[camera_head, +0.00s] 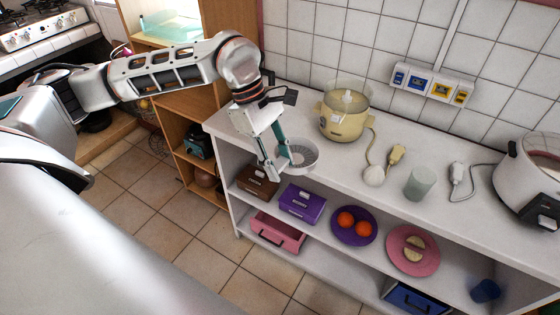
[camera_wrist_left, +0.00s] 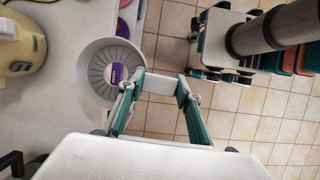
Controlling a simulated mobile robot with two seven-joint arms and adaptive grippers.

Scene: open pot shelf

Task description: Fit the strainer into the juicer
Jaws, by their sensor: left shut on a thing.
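The strainer (camera_head: 303,155) is a pale round bowl with a slotted bottom. It hangs in the air off the front edge of the counter; it also shows in the left wrist view (camera_wrist_left: 98,84). My left gripper (camera_head: 272,160) is shut on a pale piece at the strainer's side, and the bowl is beside the fingers. The juicer (camera_head: 343,124) is cream-yellow with a clear bowl on top and stands on the counter, behind and right of the strainer. Part of it shows at the left of the left wrist view (camera_wrist_left: 22,48). My right gripper is not in view.
On the counter (camera_head: 440,200) are a power plug (camera_head: 396,155), a frosted cup (camera_head: 419,183) and a white appliance (camera_head: 528,170). Shelves below hold a purple box (camera_head: 302,203), a purple plate with oranges (camera_head: 354,226) and a pink plate (camera_head: 412,250). A tiled wall is behind.

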